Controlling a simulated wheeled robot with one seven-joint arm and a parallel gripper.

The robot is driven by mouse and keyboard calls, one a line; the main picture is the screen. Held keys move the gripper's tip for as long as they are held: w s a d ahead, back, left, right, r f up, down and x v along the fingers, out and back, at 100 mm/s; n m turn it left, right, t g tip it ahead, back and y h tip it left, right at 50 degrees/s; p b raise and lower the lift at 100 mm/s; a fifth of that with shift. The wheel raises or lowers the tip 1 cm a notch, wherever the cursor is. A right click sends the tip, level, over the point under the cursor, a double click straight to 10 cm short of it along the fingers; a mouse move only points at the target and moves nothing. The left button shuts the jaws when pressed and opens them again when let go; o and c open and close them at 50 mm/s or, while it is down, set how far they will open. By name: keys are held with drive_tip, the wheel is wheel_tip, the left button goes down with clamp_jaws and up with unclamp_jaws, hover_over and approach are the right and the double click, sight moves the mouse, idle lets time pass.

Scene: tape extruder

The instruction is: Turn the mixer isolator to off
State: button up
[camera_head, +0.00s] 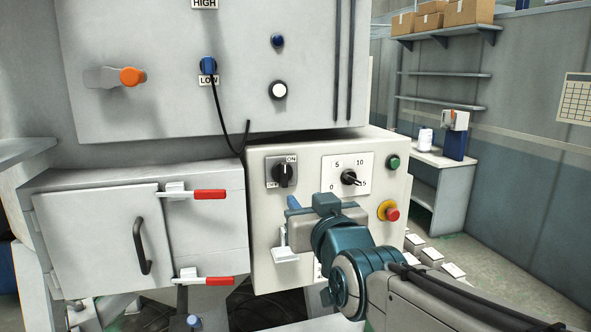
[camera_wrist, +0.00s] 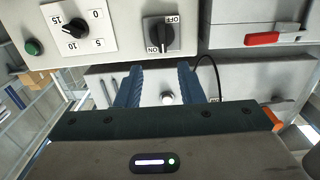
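The mixer isolator (camera_head: 284,172) is a black rotary knob on a grey square plate, on the front of the lower white control box. Its plate has ON at the top and OFF at the lower left in the head view. The knob's grip stands roughly upright, toward the ON side. In the wrist view the isolator (camera_wrist: 158,34) appears upside down, just beyond the fingertips. My gripper (camera_head: 294,208) is below the knob in the head view, apart from it. In the wrist view my gripper (camera_wrist: 160,72) has its two blue fingers spread, with nothing held between them.
A 0-15 dial (camera_head: 350,177) sits right of the isolator, with a green button (camera_head: 394,162) and a red emergency stop (camera_head: 390,211) further right. A cabinet door (camera_head: 105,240) with red-handled latches (camera_head: 210,194) is at left. A black cable (camera_head: 224,118) hangs above.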

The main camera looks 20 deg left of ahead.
sight(285, 175)
drive_tip(key=p+x, duration=0.1)
drive_tip(key=x, duration=0.3)
drive_tip(key=p+x, duration=0.2)
drive_tip(key=x, duration=0.3)
drive_tip(key=r+p+x, duration=0.1)
drive_tip(key=p+x, duration=0.1)
drive_tip(key=x, duration=0.3)
drive_tip(key=shift+s+a, duration=0.15)
drive_tip(key=shift+f, duration=0.1)
clamp_jaws()
